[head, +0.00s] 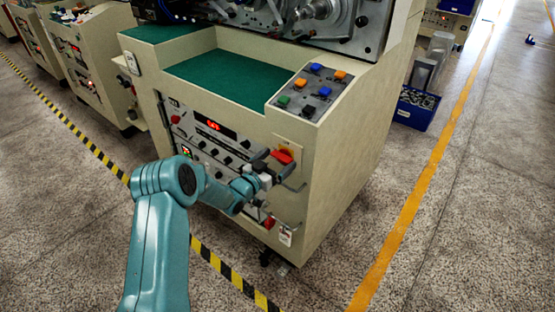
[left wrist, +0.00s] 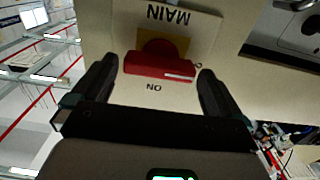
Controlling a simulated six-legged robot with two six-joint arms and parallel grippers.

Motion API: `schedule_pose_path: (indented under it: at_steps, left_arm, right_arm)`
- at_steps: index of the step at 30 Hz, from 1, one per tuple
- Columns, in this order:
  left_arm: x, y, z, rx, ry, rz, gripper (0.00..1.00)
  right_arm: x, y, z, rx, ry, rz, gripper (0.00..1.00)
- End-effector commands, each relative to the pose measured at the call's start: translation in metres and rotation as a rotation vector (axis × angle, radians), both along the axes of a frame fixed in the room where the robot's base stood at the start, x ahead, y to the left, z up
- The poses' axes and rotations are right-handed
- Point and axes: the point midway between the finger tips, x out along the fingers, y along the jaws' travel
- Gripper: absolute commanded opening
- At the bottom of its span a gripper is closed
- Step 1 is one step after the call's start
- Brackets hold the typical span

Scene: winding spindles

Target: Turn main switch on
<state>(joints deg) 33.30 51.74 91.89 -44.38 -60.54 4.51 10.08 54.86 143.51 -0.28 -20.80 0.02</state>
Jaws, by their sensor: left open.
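The main switch is a red bar handle (head: 283,156) on a yellow plate, at the upper right of the machine's front panel. In the left wrist view the red handle (left wrist: 158,67) lies level across the picture, under the upside-down word MAIN (left wrist: 168,14). An upside-down ON label (left wrist: 154,87) is just below it. Another label at its right is partly hidden by a finger. My left gripper (head: 272,165) is open in front of the switch. Its fingers stand beyond the handle's two ends, with a small gap at each side. My right gripper is not in view.
The cream machine (head: 340,165) has a green top (head: 228,80) and a sloped button panel (head: 312,92). A red knob and a hanging tag (head: 285,236) are below the switch. A blue bin (head: 415,108) stands on the floor behind. The floor at right is clear.

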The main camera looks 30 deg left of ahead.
Motion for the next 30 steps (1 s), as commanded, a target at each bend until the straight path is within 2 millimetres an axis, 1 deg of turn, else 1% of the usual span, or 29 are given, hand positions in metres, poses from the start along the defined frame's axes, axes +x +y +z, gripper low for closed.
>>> schedule_pose_path:
  at_steps: [3,11,12,14,15,16,23,26,30]
  left_arm:
    - [0.006,-0.001,0.0,0.0,0.0,0.001,1.0]
    - [0.007,0.0,0.0,0.0,0.0,0.001,1.0]
    - [0.007,0.0,0.0,0.0,0.0,0.001,0.87]
    - [0.007,0.0,0.0,0.0,0.0,0.0,0.67]
    - [0.007,0.0,0.0,0.0,0.0,0.001,0.54]
    - [0.007,0.0,0.0,0.0,0.0,0.001,0.53]
    - [0.007,0.0,-0.002,0.013,-0.002,0.001,0.53]
    - [0.007,0.0,-0.003,0.043,-0.004,0.001,0.53]
    - [0.007,-0.001,-0.006,0.113,-0.011,0.0,0.53]
  right_arm:
    - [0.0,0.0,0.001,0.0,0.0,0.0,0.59]
    - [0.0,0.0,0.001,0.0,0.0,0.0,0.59]
    - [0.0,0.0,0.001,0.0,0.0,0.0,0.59]
    - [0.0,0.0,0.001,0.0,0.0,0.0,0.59]
    - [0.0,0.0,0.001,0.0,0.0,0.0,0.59]
    - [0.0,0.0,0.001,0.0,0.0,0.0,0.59]
    - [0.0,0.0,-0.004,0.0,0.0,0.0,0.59]
    - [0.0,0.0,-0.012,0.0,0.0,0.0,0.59]
    - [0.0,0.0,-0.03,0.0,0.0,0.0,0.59]
